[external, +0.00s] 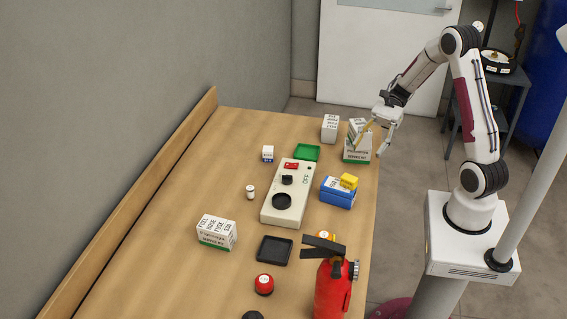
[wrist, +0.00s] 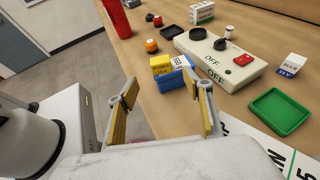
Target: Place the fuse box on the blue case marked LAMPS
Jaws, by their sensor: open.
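The fuse box, a small yellow box (external: 348,181), rests on top of the blue case (external: 337,199), toward its right end in the external view. The case has a white label on top, too small to read fully. In the wrist view the yellow box (wrist: 161,66) and the blue case (wrist: 174,82) show ahead, between my fingers in the picture. My gripper (external: 374,142) is open and empty, above the table's right edge beside a tall white carton. Its two yellow-padded fingers stand wide apart in the wrist view (wrist: 161,84).
A tall white-green carton (external: 357,157) is close to my gripper. A pale switch panel (external: 298,181) and a green tray (external: 307,152) are left of the case. A red fire extinguisher (external: 333,290) stands in front. The table's left side is mostly clear.

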